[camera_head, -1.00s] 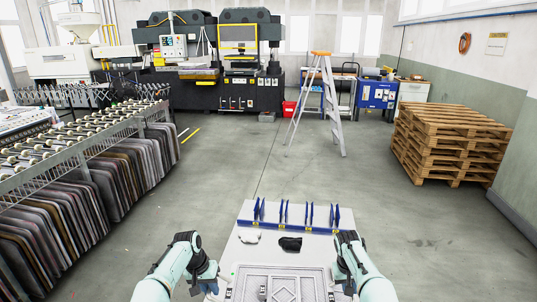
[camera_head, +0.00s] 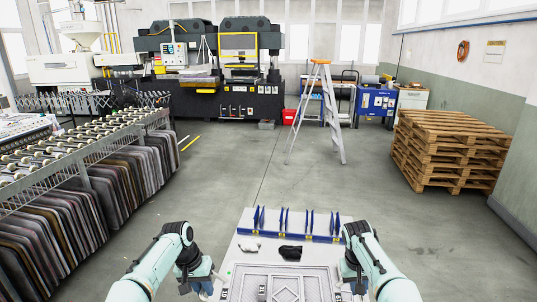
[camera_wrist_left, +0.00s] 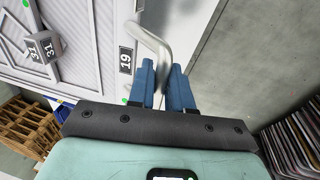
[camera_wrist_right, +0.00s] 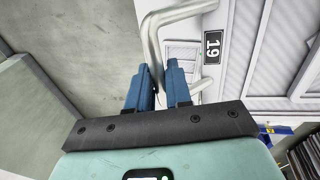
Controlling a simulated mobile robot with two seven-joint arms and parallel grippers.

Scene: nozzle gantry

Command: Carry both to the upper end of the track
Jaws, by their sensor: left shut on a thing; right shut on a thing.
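A pale panel (camera_head: 250,243) with a raised diamond pattern lies in front of me at the bottom of the head view. My left gripper (camera_wrist_left: 162,75) is shut on a bent silver handle (camera_wrist_left: 150,38) at the panel's left edge, beside a label 19. My right gripper (camera_wrist_right: 160,78) is shut on a like bent handle (camera_wrist_right: 178,14) at the right edge, also near a label 19. In the head view the left gripper (camera_head: 203,287) shows small at the panel's left; the handles are hard to see there. A grey block (camera_wrist_left: 44,47) marked 31 sits on the panel.
A blue rack with uprights (camera_head: 285,233) stands at the panel's far end, with a dark object (camera_head: 290,253) and a small pale one (camera_head: 249,246) before it. A roller rack (camera_head: 85,155), a stepladder (camera_head: 320,110) and pallets (camera_head: 450,150) stand apart. Floor between is clear.

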